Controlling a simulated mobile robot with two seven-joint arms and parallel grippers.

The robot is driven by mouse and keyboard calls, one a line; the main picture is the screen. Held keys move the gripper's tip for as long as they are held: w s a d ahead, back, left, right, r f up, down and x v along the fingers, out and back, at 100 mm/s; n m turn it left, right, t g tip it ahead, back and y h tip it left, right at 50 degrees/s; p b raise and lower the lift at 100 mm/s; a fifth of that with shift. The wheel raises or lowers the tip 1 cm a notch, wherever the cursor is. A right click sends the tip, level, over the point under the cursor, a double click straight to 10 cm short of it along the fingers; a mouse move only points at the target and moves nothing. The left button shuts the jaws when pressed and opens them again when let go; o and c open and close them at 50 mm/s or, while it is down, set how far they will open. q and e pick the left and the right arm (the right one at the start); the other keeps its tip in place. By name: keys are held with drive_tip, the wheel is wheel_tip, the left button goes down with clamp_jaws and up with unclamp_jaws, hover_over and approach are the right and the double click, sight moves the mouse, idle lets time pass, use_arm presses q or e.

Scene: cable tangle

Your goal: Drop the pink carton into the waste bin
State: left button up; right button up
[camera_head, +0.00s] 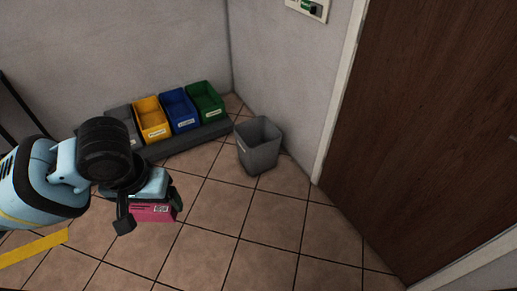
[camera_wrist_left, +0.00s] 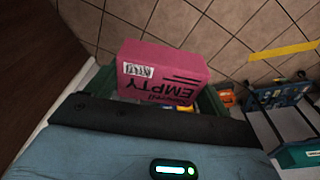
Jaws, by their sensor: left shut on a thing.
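The pink carton (camera_head: 153,213) is in my left gripper (camera_head: 148,212), at the lower left of the head view. In the left wrist view the carton (camera_wrist_left: 160,72) shows a white barcode label and the printed word EMPTY. My left gripper is shut on it and holds it in the air above the tiled floor. The grey waste bin (camera_head: 259,152) stands on the floor by the wall corner, up and to the right of the carton in the head view. The bin is open at the top. My right gripper is in neither view.
Yellow (camera_head: 151,119), blue (camera_head: 178,109) and green (camera_head: 205,101) open bins stand in a row left of the waste bin. A brown door (camera_head: 430,120) is at the right. A yellow strip (camera_head: 33,248) lies at the lower left. The tiled floor before the bin is clear.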

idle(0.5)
use_arm(q)
drive_tip(key=s+f, duration=0.4)
drive_tip(key=f, duration=1)
drive_tip(key=shift+p, duration=0.4)
